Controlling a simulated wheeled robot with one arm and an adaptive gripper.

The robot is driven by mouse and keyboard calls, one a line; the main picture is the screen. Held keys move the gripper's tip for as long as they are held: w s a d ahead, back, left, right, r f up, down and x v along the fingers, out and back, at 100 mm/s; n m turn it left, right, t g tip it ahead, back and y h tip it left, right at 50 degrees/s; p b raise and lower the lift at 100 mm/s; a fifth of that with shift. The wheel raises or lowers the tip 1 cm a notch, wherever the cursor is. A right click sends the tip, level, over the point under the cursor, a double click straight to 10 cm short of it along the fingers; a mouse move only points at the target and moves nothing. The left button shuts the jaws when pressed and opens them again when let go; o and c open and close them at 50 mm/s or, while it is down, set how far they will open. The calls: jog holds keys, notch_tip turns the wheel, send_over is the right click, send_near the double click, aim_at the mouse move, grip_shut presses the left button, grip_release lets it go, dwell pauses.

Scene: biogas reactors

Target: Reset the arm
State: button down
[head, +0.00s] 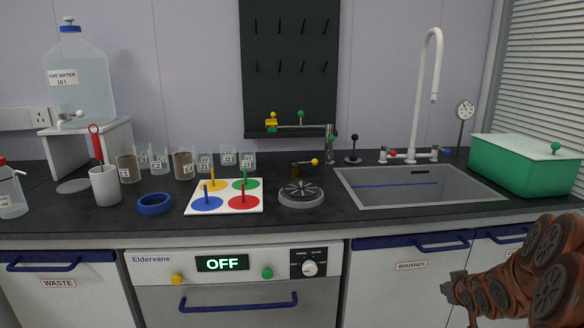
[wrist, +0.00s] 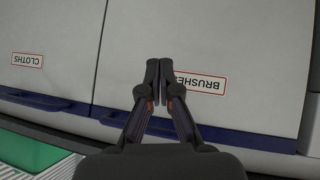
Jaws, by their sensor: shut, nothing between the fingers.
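My arm reaches in from the right edge of the head view, low in front of the cabinets under the sink. My gripper (wrist: 159,68) shows in the middle of the wrist view, with its two dark fingers together and nothing between them. In the head view its end (head: 452,290) is dark and small beside the drawer front labelled BRUSHES (head: 404,284). In the wrist view the fingertips overlap the left end of the BRUSHES label (wrist: 205,84). I cannot tell how far the tips are from the cabinet front.
The worktop (head: 330,222) above carries a sink (head: 420,190), a green box (head: 525,165), a colored-disc board (head: 225,208), a blue ring (head: 155,204), several beakers and a water jug (head: 85,90). The blue BRUSHES handle (head: 410,243) juts out. The appliance display (head: 222,263) reads OFF.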

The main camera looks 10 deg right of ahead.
jog(key=s+a+r+n+g+y, duration=0.15)
jog(key=s+a+g, duration=0.45)
jog(key=s+a, duration=1.05)
jog(key=s+a+r+g+y, duration=0.25)
jog(key=s+a+g, duration=0.35)
jog(key=s+a, duration=1.1)
jog(key=s+a+p+v, duration=0.1)
jog(key=s+p+v, duration=0.2)
jog(key=p+v, duration=0.9)
jog(key=s+a+r+p+v, duration=0.1)
jog(key=s+p+v, duration=0.2)
jog(key=p+v, duration=1)
jog(key=shift+w+r+t, duration=0.4)
jog(key=shift+w+r, duration=0.05)
jog(key=shift+r, duration=0.5)
